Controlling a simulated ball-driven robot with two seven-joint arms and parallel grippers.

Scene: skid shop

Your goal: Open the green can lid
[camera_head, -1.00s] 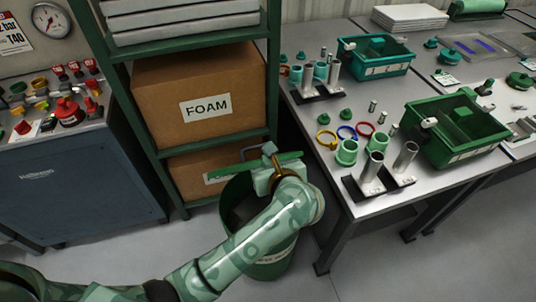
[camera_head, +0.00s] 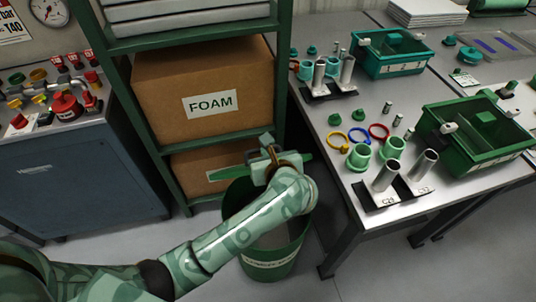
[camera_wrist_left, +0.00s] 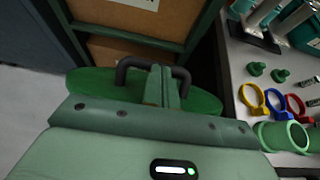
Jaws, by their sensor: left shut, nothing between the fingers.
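The green can (camera_head: 290,262) stands on the floor in front of the shelf in the head view. Its mouth is uncovered toward me and its grey inside shows. The green lid (camera_head: 306,168) is seen nearly edge-on, raised at the back of the can, partly behind my left gripper (camera_head: 267,145). In the left wrist view the lid (camera_wrist_left: 90,82) spreads beyond the gripper body, and its dark arched handle (camera_wrist_left: 122,72) shows beside the shut fingers (camera_wrist_left: 163,82). Nothing is between the fingers; whether they touch the handle I cannot tell. My right gripper is not in view.
A green shelf (camera_head: 278,85) with FOAM boxes (camera_head: 205,75) stands directly behind the can. A table (camera_head: 330,185) with rings, cups and green bins (camera_head: 455,150) is close on the right. A blue cabinet (camera_head: 75,185) stands left. Floor in front is clear.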

